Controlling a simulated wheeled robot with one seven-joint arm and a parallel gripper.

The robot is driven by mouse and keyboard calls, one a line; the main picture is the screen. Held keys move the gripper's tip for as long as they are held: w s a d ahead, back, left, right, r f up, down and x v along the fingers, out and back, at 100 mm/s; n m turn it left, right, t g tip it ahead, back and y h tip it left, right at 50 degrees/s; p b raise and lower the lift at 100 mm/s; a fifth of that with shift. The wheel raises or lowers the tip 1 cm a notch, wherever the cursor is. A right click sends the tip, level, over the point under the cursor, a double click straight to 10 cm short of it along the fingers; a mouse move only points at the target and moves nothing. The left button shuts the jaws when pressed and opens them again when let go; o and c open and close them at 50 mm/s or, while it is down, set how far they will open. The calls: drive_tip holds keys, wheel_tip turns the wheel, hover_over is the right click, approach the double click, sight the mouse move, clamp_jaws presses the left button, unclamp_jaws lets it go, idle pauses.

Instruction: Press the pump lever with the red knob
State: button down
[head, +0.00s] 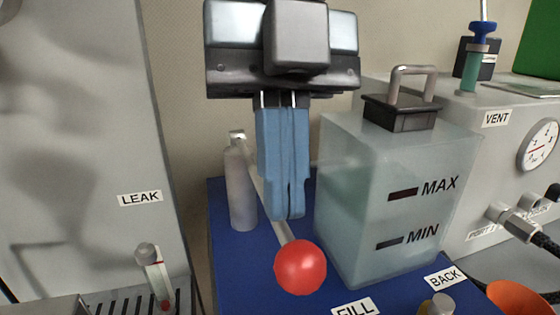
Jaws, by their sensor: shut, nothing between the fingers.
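The red knob (300,267) is at the near end of the grey pump lever (283,232), low in the middle of the head view. The lever runs back from the knob and is partly hidden behind my gripper. My gripper (287,215) points down with its blue fingers shut and empty. Its tips appear just above and behind the knob in the picture. I cannot tell the exact gap between the tips and the lever.
A translucent tank (395,195) marked MAX and MIN stands close on the right. A pale bottle (241,190) stands on the left of the blue base (228,270). A small vial (153,275) stands under the LEAK label. A gauge (539,146) and hose fittings are at far right.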

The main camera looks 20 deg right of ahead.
wheel_tip(320, 180, down, 10)
drive_tip(key=b, duration=0.7)
drive_tip(key=shift+s+f+b, duration=0.15)
drive_tip(key=shift+s+b, duration=0.05)
drive_tip(key=shift+b, duration=0.1)
drive_tip(key=shift+d+f, duration=0.1)
drive_tip(key=s+d+r+p, duration=0.1)
drive_tip(key=s+r+p, duration=0.2)
drive_tip(key=r, duration=1.1)
drive_tip(key=shift+d+r, duration=0.2)
drive_tip(key=shift+r, duration=0.1)
idle(1.0)
drive_tip(key=w+d+r+n+y+p, duration=0.1)
drive_tip(key=n+p, duration=0.4)
drive_tip(key=n, duration=0.6)
drive_tip(key=w+d+r+n+t+y+p, duration=0.1)
drive_tip(key=w+d+r+n+y+p, duration=0.1)
drive_tip(key=n, duration=1)
drive_tip(key=w+d+y+p, duration=0.1)
drive_tip(key=w+y+p, duration=0.1)
drive_tip(key=y+p, duration=0.1)
drive_tip(key=shift+w+r+p, duration=0.2)
drive_tip(key=shift+w+p, duration=0.05)
drive_tip(key=shift+p, duration=0.3)
